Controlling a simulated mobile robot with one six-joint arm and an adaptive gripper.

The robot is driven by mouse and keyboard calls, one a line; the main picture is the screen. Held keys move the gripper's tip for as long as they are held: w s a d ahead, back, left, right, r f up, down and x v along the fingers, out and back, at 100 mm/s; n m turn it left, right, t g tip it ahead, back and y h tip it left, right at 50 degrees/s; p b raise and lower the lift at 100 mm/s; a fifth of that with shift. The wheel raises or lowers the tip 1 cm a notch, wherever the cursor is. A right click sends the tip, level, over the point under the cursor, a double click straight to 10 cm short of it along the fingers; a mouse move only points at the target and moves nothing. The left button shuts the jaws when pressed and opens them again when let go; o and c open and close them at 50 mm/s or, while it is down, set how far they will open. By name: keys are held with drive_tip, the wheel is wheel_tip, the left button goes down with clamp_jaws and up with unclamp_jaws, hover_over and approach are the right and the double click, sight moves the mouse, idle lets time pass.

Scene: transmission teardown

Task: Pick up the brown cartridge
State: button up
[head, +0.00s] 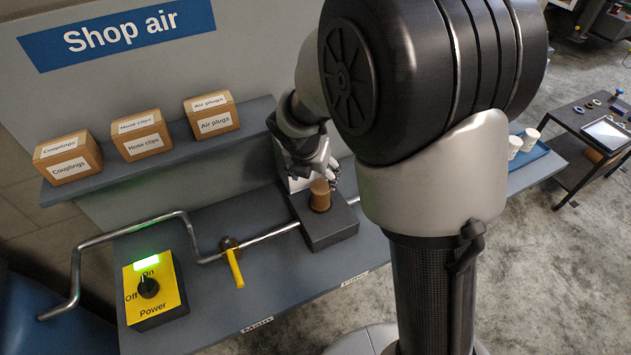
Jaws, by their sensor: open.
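The brown cartridge (320,195) is a short brown cylinder. It stands upright on the dark filter block (331,228) on the grey bench. My gripper (325,175) is open, just behind and above the cartridge, with its fingers close to the cartridge's top. Whether the fingers touch it or stand on both sides of it I cannot tell. My arm hides the bench to the right of the block.
A metal pipe (135,228) with a yellow-handled valve (233,262) runs into the block from the left. A yellow power switch box (156,290) stands at the front left. A shelf (165,160) with labelled boxes is behind. A blue tray (535,153) with white cups is at right.

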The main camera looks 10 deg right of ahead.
sight(322, 191)
drive_tip(key=b+x, duration=0.6)
drive_tip(key=x, duration=0.9)
drive_tip(key=shift+s, duration=0.1)
drive_tip(key=c, duration=1.2)
